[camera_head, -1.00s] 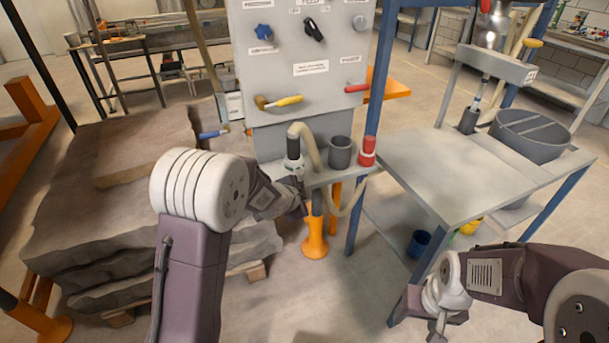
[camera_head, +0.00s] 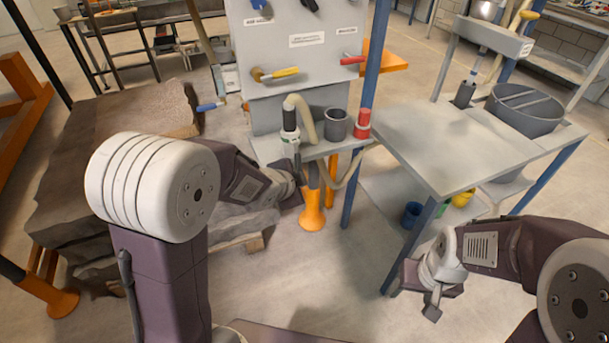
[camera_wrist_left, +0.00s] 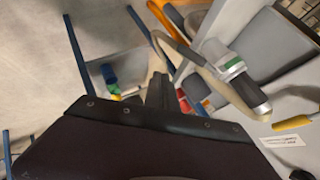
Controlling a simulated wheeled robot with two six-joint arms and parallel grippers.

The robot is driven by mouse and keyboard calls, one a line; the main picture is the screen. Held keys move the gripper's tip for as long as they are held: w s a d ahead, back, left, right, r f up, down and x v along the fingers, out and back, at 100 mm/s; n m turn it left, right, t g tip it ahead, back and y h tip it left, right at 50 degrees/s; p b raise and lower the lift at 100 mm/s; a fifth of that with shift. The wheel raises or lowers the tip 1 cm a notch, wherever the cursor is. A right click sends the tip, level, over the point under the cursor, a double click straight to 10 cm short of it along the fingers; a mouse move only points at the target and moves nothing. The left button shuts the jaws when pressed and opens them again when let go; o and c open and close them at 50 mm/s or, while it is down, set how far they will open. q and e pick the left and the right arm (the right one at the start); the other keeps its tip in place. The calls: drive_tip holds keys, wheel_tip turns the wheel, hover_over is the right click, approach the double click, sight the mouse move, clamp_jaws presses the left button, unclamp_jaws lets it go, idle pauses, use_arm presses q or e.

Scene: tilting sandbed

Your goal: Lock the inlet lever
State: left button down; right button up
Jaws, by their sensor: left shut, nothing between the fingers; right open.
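Three levers show on or beside the grey panel (camera_head: 304,90) in the head view; I cannot read which is labelled inlet. A yellow-handled lever (camera_head: 285,73) points right from a brass valve. A red-handled lever (camera_head: 352,60) is to its right. A blue-handled lever (camera_head: 208,106) is lower, at the panel's left side. The yellow handle also shows in the left wrist view (camera_wrist_left: 292,124). My left gripper (camera_wrist_left: 160,88) is shut and empty, below the levers and by the shelf front, touching none of them. My right gripper (camera_head: 432,303) is open and empty, low at the right.
The panel's shelf (camera_head: 318,149) carries a black-topped nozzle with a beige hose (camera_head: 290,130), a dark cup (camera_head: 336,124) and a red cylinder (camera_head: 362,124). A blue post (camera_head: 369,95) stands beside it. A grey table (camera_head: 450,145) is at right, a rocky sandbed (camera_head: 110,150) at left.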

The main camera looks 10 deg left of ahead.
use_arm(q)
drive_tip(key=s, duration=0.1)
drive_tip(key=s+r, duration=0.1)
drive_tip(key=shift+s+d+r, duration=0.15)
drive_tip(key=shift+s, duration=0.25)
use_arm(e)
drive_tip(key=shift+s+d+r, duration=0.1)
drive_tip(key=shift+s+d, duration=0.1)
drive_tip(key=shift+s, duration=0.05)
